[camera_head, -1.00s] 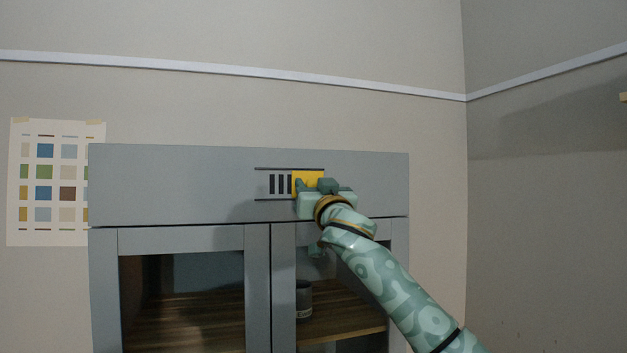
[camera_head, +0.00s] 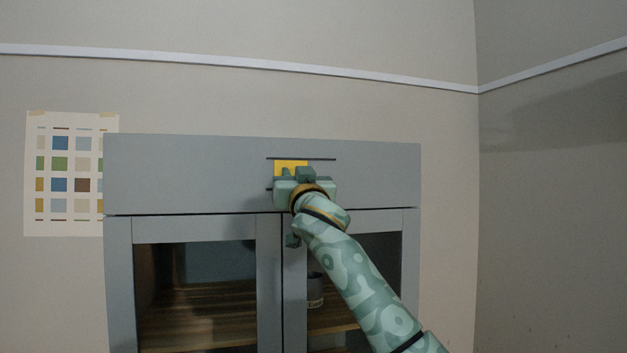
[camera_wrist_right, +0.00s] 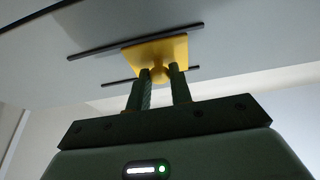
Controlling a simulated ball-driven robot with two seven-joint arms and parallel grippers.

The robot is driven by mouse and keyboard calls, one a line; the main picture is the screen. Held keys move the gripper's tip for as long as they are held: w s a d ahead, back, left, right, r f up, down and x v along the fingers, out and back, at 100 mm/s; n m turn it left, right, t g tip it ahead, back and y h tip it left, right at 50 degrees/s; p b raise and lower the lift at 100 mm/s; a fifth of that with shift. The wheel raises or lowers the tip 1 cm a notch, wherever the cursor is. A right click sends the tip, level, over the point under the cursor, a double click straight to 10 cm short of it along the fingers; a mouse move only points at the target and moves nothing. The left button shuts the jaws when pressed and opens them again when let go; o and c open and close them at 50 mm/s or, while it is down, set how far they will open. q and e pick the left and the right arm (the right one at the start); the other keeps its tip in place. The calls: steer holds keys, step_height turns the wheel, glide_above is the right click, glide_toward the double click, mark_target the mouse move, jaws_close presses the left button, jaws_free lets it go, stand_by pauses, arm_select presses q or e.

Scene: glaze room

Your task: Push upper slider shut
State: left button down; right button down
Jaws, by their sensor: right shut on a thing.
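The upper slider is a yellow plate (camera_head: 290,164) with a round knob, set between two dark rails on the grey cabinet's top panel (camera_head: 180,175). It sits at the left end of the rails, and no dark slots show beside it. My right gripper (camera_head: 296,174) is in front of the plate and hides its lower part. In the right wrist view the yellow plate (camera_wrist_right: 157,50) shows above the fingers, and my right gripper (camera_wrist_right: 161,73) is shut on its knob. My left gripper is out of view.
Below the panel are two glass-fronted cabinet doors (camera_head: 267,290). A dark can (camera_head: 315,291) stands on a wooden shelf behind the right one. A colour chart (camera_head: 70,175) hangs on the wall at left. The space before the panel's left part is clear.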

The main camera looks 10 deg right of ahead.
steer(key=c, duration=1.5)
jaws_free()
steer(key=shift+a, duration=0.1)
steer(key=shift+o, duration=1.1)
steer(key=shift+a, duration=0.25)
steer(key=b+v, duration=0.6)
steer(key=v, duration=1)
steer(key=shift+s+b, duration=0.2)
steer(key=shift+b, duration=0.2)
steer(key=shift+w+f, duration=0.1)
steer(key=shift+f, duration=0.1)
